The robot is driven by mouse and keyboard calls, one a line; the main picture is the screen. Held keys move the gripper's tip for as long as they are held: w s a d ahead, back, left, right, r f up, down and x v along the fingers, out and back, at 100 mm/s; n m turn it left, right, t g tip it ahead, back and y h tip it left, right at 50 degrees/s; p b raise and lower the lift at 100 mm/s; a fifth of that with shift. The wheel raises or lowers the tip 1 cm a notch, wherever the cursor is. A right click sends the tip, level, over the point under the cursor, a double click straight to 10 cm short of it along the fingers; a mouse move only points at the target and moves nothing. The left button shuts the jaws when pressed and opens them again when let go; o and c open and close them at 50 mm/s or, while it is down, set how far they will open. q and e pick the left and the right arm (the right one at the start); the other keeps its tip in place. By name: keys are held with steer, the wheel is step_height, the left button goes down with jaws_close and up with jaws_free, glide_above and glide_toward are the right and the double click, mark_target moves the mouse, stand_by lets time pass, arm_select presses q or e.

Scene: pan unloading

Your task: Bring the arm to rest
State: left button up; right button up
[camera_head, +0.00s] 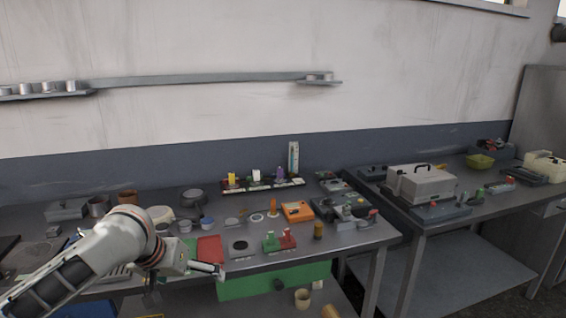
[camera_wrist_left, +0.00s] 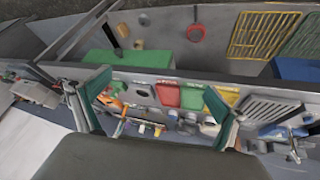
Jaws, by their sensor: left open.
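My left arm (camera_head: 75,268) reaches in from the lower left of the head view, over the front of the near workbench (camera_head: 330,243). My left gripper (camera_head: 188,283) is at its end, by the bench's front edge. In the left wrist view the gripper's two fingers (camera_wrist_left: 155,92) stand wide apart, with nothing held between them. Bench items show beyond and between the fingers there. My right arm and gripper are not in view.
A red mat (camera_head: 209,249), an orange device (camera_head: 298,211) and small items crowd the bench near the gripper. A green drawer front (camera_head: 250,287) hangs below. A second bench (camera_head: 470,215) with a grey metal case (camera_head: 421,186) stands right. Space above the bench is clear.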

arm_select(q)
steer(key=s+d+f+m+t+h, duration=0.1)
steer(key=s+d+f+h, duration=0.2)
steer(key=f, duration=0.7)
steer(key=s+d+f+t, duration=0.1)
steer(key=s+d+f, duration=0.3)
steer(key=f, duration=0.5)
steer(key=s+a+f+m+t+y, duration=0.1)
steer(key=s+a+f, duration=0.3)
steer(key=s+f, duration=0.3)
steer(key=s+a+f+m+t+y, duration=0.1)
steer(key=s+a+f+y, duration=0.1)
steer(key=s+f, duration=0.5)
steer(key=s+a, duration=0.1)
steer(key=s, duration=0.4)
steer(key=shift+s+a, duration=0.2)
steer(key=shift+a, duration=0.15)
steer(key=shift+f, duration=0.1)
